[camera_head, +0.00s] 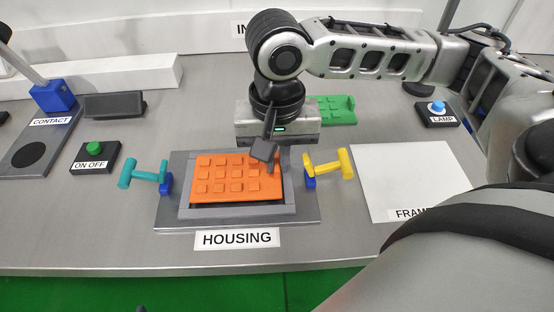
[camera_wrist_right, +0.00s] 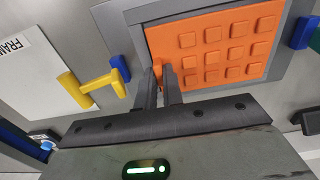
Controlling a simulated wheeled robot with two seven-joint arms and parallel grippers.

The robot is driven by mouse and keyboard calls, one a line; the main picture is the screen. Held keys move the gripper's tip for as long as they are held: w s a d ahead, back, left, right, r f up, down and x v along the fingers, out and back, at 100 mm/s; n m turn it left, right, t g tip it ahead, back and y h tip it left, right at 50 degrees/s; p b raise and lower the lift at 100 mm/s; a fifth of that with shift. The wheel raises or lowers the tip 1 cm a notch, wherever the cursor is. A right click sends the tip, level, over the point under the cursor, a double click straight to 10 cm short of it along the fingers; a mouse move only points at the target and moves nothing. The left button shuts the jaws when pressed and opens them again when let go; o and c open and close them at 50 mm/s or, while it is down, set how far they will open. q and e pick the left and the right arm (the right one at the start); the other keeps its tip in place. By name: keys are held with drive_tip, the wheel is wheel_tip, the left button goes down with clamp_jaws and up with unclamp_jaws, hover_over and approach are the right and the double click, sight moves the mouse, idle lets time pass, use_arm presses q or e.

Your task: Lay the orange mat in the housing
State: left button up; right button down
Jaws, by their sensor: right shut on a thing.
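The orange mat (camera_head: 238,178), with rows of raised square pads, lies over the recess of the grey housing (camera_head: 170,210). It sits slightly askew to the frame, and a dark gap shows along its front edge. I cannot tell whether it rests fully on the floor of the recess. My right gripper (camera_head: 265,155) is at the mat's back right, its fingers pointing down. In the right wrist view the fingers (camera_wrist_right: 160,82) are shut on a small orange tab at the mat's edge (camera_wrist_right: 215,45). My left gripper is not in view.
A teal handle clamp (camera_head: 145,174) stands left of the housing and a yellow one (camera_head: 330,164) right. A white frame sheet (camera_head: 410,180) lies at right. A green part (camera_head: 335,110) lies behind my gripper. The on-off button (camera_head: 94,150) and lamp button (camera_head: 437,110) flank the area.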

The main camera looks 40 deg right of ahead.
drive_tip(key=shift+f, duration=0.6)
drive_tip(key=c, duration=1.5)
unclamp_jaws()
drive_tip(key=shift+c, duration=0.2)
wheel_tip(320, 180, up, 12)
drive_tip(key=p, duration=0.3)
drive_tip(key=shift+r, duration=0.15)
